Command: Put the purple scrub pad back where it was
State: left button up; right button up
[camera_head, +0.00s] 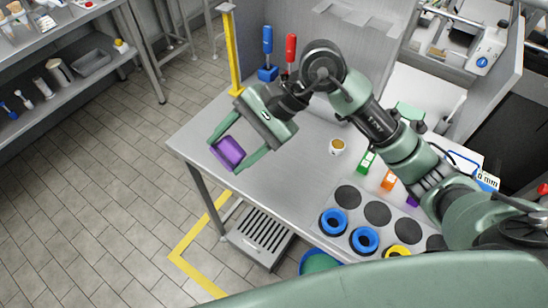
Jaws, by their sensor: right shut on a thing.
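The purple scrub pad (229,152) is a small block held between the fingers of my right gripper (232,158). The gripper is shut on it, above the left edge of the grey metal table (225,185). The pad appears clear of the tabletop and tilted. My right arm comes in from the right and reaches across the table. My left gripper is not in view.
Blue rings (334,222) and a yellow ring (398,251) lie on a panel with black discs at the table's front. A small cup (337,146), a green box (366,162) and an orange box (388,180) stand behind. Blue-handled (267,40) and red-handled (291,48) tools stand at the back.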

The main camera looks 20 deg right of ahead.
jog(key=shift+w+a+h, duration=0.15)
jog(key=shift+w+h, duration=0.25)
jog(key=shift+h, duration=0.8)
jog(key=w+d+m+h, duration=0.2)
jog(key=w+d+h, duration=0.1)
jog(key=h, duration=0.1)
notch_tip(320, 180, up, 3)
jog(key=m+h, duration=0.2)
jog(key=m, duration=0.1)
send_over(269, 162)
jog(key=shift+h, duration=0.3)
notch_tip(269, 162, down, 15)
jog(key=p, duration=0.3)
jog(key=shift+d+f, duration=0.1)
jog(key=shift+f, duration=0.1)
notch_tip(269, 162, down, 3)
jog(key=shift+f+p, duration=0.1)
jog(key=shift+p, duration=0.45)
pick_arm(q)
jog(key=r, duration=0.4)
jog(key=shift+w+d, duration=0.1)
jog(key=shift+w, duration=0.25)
pick_arm(e)
jog(key=shift+f, duration=0.4)
jog(key=o, duration=1.2)
